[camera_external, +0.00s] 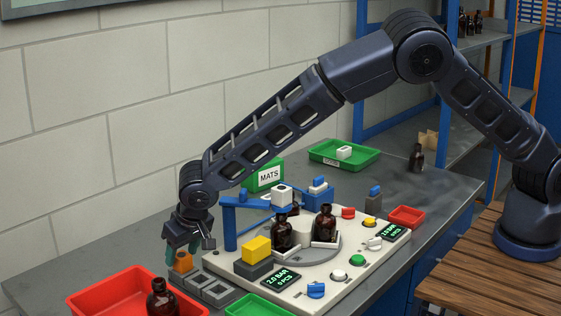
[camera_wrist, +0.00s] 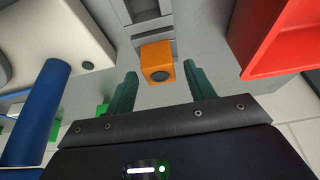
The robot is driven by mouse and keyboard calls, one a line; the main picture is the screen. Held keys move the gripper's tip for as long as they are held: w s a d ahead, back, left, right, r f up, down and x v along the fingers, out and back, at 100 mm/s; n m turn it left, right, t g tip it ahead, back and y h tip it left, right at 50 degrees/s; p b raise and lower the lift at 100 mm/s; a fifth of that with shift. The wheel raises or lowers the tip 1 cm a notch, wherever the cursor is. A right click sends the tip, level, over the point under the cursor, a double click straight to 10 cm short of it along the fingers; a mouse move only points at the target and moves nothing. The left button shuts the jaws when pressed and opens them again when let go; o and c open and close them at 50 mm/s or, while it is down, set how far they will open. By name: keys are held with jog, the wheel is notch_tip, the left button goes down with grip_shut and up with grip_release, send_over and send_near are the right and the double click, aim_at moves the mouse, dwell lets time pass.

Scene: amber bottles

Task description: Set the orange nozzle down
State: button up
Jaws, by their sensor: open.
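The orange nozzle (camera_external: 183,261) is a small block beside the left edge of the white machine base, next to the grey slotted holder (camera_external: 207,286). In the wrist view the orange nozzle (camera_wrist: 157,61) shows a dark round hole and sits at the end of the grey holder (camera_wrist: 150,20). My gripper (camera_external: 187,244) is just above the nozzle in the external view. In the wrist view my gripper (camera_wrist: 163,90) has its two green fingers wide apart, with the nozzle ahead of the gap between them. I cannot tell whether the nozzle is fully seated in a slot.
A red tray (camera_external: 95,303) with an amber bottle (camera_external: 162,299) stands close in front of the nozzle. The white machine base (camera_external: 330,285) with a blue post (camera_external: 230,226) and arm is to the right. Bare grey table (camera_external: 120,240) lies behind and left.

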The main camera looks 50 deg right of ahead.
jog(key=v, duration=1)
jog(key=shift+s+r, duration=0.2)
jog(key=shift+r, duration=0.05)
jog(key=w+d+r, duration=0.1)
jog(key=d+r, duration=0.5)
jog(key=d, duration=0.3)
jog(key=w+d+r, duration=0.2)
jog(key=d+r, duration=0.4)
jog(key=d, duration=0.4)
jog(key=s+d+r+m+g+y, duration=0.1)
jog(key=s+d+r, duration=0.3)
jog(key=d, duration=0.6)
jog(key=s+d+r, duration=0.2)
jog(key=d+r, duration=0.4)
jog(key=d, duration=0.3)
jog(key=s+d+r, duration=0.3)
jog(key=s+d, duration=0.4)
jog(key=d, duration=0.1)
jog(key=s+d+r, duration=0.2)
jog(key=s+d, duration=0.6)
jog(key=s+d+f, duration=0.1)
jog(key=s+d, duration=0.1)
jog(key=s, duration=0.3)
jog(key=s+d, duration=0.3)
jog(key=s, duration=0.3)
jog(key=s+d+f+n+t+h, duration=0.1)
jog(key=s+d, duration=0.2)
jog(key=s, duration=0.3)
jog(key=shift+f, duration=0.35)
